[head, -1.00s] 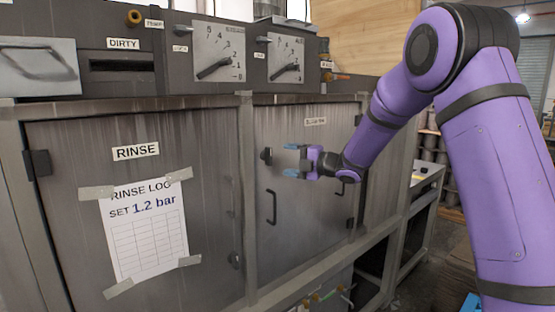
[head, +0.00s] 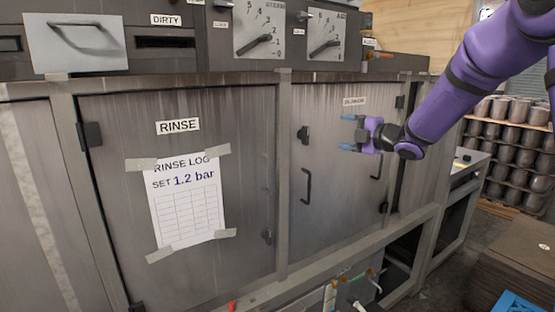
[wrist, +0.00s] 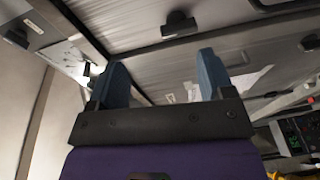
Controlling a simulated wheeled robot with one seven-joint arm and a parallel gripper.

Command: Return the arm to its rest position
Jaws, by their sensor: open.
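My gripper (head: 347,133) is at the right of the middle in the head view, in front of the grey cabinet door (head: 335,190) with black handles. Its blue fingers point left, are parted, and have nothing between them. In the wrist view the two blue fingers (wrist: 162,80) stand apart, with a grey panel beyond them. My purple arm reaches in from the upper right. I cannot tell exactly how far the fingers are from the door; no contact shows.
A door marked RINSE (head: 100,200) with a taped log sheet (head: 187,203) is at the left. Dials (head: 258,28) sit above. Racks of pots (head: 510,135) stand at the right, behind a brown stack (head: 515,260). Open shelving is below. Floor shows between the cabinet and the stack.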

